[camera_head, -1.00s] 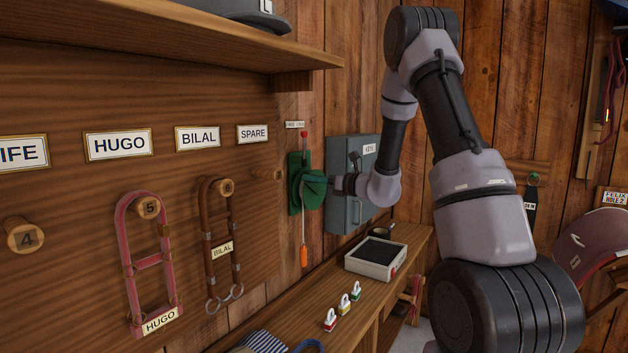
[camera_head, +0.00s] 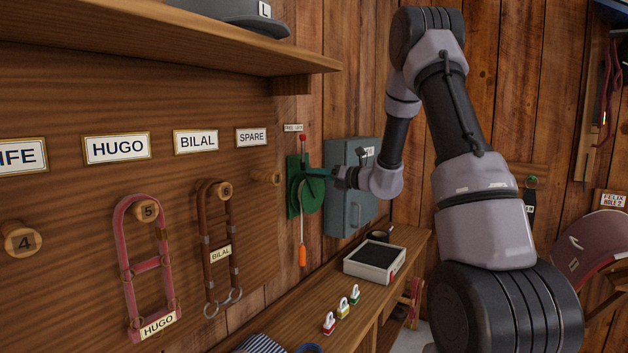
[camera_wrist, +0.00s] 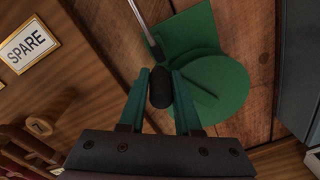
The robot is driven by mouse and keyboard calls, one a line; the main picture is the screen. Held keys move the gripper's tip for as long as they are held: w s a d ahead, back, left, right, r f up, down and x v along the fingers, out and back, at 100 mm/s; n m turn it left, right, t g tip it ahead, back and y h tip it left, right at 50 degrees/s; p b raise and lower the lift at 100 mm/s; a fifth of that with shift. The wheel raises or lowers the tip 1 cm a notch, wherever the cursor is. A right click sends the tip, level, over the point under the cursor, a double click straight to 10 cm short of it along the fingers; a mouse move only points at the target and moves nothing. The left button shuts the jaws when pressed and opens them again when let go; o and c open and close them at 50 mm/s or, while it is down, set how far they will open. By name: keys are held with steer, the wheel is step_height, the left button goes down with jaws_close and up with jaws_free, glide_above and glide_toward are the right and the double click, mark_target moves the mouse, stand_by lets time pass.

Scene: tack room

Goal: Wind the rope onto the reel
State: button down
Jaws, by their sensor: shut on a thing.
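The green reel (camera_head: 308,190) is mounted on the plank wall, with a green backing plate behind its round drum. It also shows in the wrist view (camera_wrist: 222,88). A thin rope (camera_head: 302,228) hangs down past the plate, with an orange end piece (camera_head: 302,255) below and a red knob (camera_head: 303,139) above. My gripper (camera_head: 325,174) is at the reel's upper right. In the wrist view its green fingers (camera_wrist: 160,88) are shut on a dark rounded crank knob (camera_wrist: 160,88). The crank's arm on the drum is partly hidden.
The bench (camera_head: 330,315) below holds a tray (camera_head: 375,260), a dark cup (camera_head: 380,235) and several small padlocks (camera_head: 343,308). Halters (camera_head: 148,265) hang at left. A shelf (camera_head: 220,45) overhangs.

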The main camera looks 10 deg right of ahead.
steer(key=w+d+r+m, duration=0.1)
steer(key=w+d+m, duration=0.4)
steer(key=m, duration=0.3)
steer(key=shift+w+d, duration=0.25)
steer(key=shift+d, duration=0.1)
steer(key=shift+f, duration=0.1)
stand_by(0.4)
steer(key=c, duration=0.6)
jaws_free()
steer(key=v, duration=1)
steer(key=shift+s+d, duration=0.2)
steer(key=shift+d, duration=0.15)
